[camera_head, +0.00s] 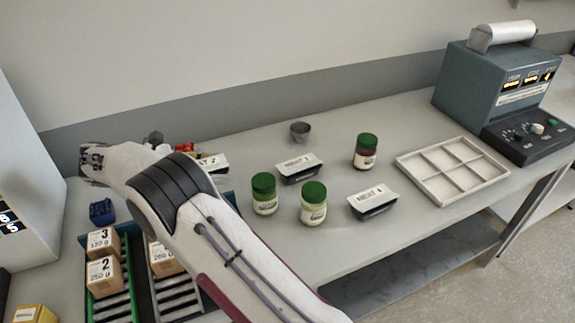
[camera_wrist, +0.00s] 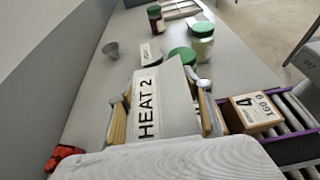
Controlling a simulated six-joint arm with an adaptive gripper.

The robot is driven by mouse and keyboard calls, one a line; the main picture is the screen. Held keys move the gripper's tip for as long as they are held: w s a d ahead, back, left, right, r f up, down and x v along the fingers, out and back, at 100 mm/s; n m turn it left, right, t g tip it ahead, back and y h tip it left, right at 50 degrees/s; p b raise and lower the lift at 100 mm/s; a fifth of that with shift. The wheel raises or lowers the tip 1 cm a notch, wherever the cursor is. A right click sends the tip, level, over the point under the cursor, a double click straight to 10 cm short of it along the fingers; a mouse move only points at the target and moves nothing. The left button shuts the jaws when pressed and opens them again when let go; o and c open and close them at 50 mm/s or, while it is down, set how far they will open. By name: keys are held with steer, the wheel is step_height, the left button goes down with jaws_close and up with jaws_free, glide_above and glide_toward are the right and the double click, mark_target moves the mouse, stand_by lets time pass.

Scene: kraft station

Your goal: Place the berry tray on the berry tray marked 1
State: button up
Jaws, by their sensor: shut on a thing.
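My gripper (camera_wrist: 161,98) is shut on a white-lidded tray marked HEAT 2 (camera_wrist: 165,103), which sits between its two fingers. In the head view, part of this tray (camera_head: 213,163) shows past my arm, which hides the gripper. Whether the tray touches the table cannot be told. Two similar dark trays with white lids stand on the table: one at the middle (camera_head: 298,168) and one farther right (camera_head: 372,202). The right one's label seems to end in 1, but the print is small.
Jars with green lids (camera_head: 264,195), (camera_head: 313,204), (camera_head: 366,152) stand among the trays. A small grey cup (camera_head: 300,132) is behind. A white divided tray (camera_head: 450,171) and a grey-blue machine (camera_head: 497,98) are at right. Boxes (camera_head: 103,276) sit on roller lanes front left.

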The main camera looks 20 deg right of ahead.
steer(key=d+r+m+g, duration=0.2)
steer(key=d+r, duration=0.1)
steer(key=d, duration=1.1)
steer(key=n+t, duration=0.2)
glide_above(310, 163)
steer(key=shift+w, duration=0.1)
steer(key=shift+f, duration=3.1)
steer(key=shift+f, duration=1.85)
steer(key=shift+f, duration=0.15)
